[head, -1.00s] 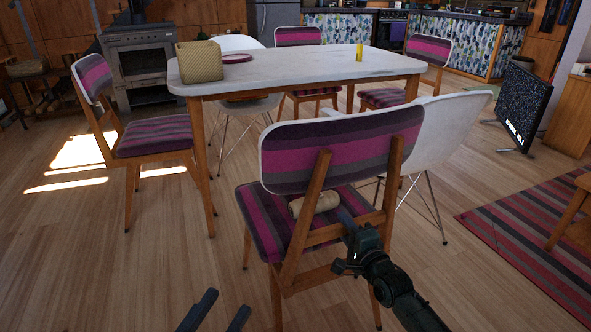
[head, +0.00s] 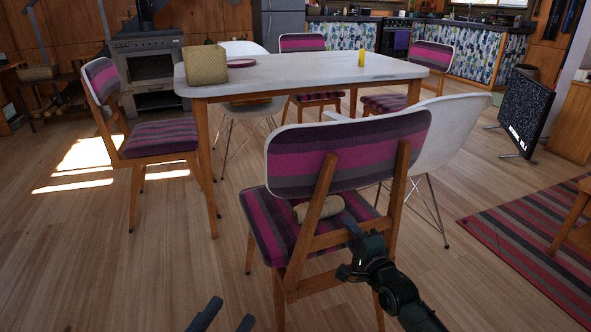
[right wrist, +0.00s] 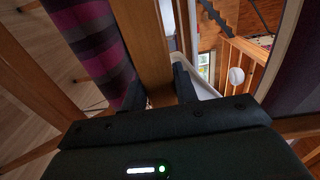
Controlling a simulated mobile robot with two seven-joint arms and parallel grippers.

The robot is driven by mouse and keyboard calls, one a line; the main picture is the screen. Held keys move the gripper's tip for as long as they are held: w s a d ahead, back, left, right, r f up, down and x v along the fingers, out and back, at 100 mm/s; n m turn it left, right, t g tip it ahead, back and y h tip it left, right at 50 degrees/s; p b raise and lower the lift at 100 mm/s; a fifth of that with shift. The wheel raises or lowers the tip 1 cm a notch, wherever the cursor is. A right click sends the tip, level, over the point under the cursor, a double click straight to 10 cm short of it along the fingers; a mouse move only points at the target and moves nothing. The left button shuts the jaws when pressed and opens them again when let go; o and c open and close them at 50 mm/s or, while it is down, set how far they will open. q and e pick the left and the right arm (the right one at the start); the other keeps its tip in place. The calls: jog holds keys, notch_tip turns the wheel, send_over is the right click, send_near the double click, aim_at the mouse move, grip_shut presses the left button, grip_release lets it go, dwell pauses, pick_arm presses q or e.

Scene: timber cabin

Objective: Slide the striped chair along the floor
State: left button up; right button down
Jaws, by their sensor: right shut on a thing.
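The striped chair (head: 350,150) in the foreground has a pink, purple and grey back, a matching seat and wooden legs. It stands upright on the floor with its back towards me, at the near side of the white table (head: 290,72). A tan roll-shaped thing (head: 318,208) lies on its seat.
A white shell chair (head: 450,130) stands close on the right of the striped chair. Another striped chair (head: 158,138) stands at the table's left. A striped rug (head: 530,235) and a screen (head: 527,112) are at the right. Bare floor (head: 110,270) is free at the left front.

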jog(key=shift+a, duration=0.1)
jog(key=shift+f, duration=0.1)
jog(key=c, duration=1.3)
grip_release()
jog(key=o, duration=0.3)
jog(key=shift+f, duration=0.2)
